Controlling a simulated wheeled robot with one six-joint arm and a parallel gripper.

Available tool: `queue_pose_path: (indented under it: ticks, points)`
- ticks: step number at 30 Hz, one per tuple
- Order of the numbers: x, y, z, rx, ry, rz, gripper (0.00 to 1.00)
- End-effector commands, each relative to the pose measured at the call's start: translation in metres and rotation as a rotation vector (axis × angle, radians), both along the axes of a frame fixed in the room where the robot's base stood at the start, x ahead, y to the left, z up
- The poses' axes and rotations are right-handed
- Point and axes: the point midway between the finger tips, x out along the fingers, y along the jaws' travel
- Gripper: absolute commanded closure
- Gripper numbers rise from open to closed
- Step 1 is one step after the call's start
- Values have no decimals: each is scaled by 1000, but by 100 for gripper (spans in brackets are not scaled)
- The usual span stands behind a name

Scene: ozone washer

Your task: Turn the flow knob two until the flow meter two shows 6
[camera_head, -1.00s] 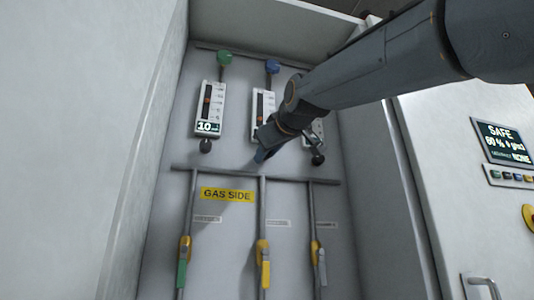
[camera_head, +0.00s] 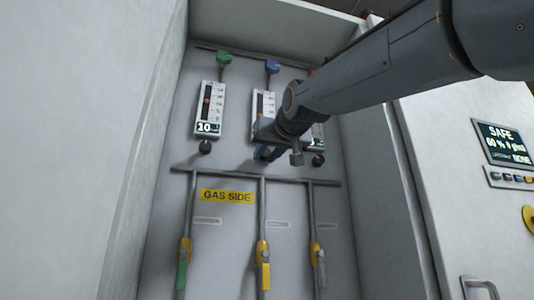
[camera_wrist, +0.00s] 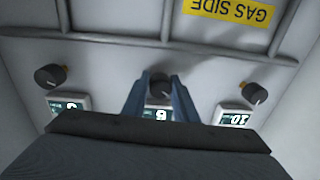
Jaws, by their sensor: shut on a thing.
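Flow meter two (camera_head: 257,104) is the middle meter, under the blue fitting, in the head view. My arm covers its lower part and readout there. The wrist view is upside down and shows its lit readout (camera_wrist: 158,114), a single digit, partly cut off and too small to read surely. Flow knob two (camera_wrist: 160,82), a dark round knob, sits between the fingers of my gripper (camera_wrist: 160,86) in the wrist view. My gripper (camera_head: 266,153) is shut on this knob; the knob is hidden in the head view.
The left meter (camera_head: 209,108) reads 10, with its knob (camera_head: 205,147) below. The right knob (camera_head: 318,160) is close beside my gripper. A pipe rail (camera_head: 225,173) and several valve handles lie below. A cabinet with a screen (camera_head: 502,142) stands right.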

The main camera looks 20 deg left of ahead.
Motion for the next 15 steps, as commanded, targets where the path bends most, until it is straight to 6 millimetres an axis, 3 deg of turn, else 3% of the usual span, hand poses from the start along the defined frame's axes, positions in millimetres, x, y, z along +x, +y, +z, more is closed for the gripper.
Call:
queue_pose_path:
  ticks: [15]
  points:
    - [0,1,-1,163,103,1,96]
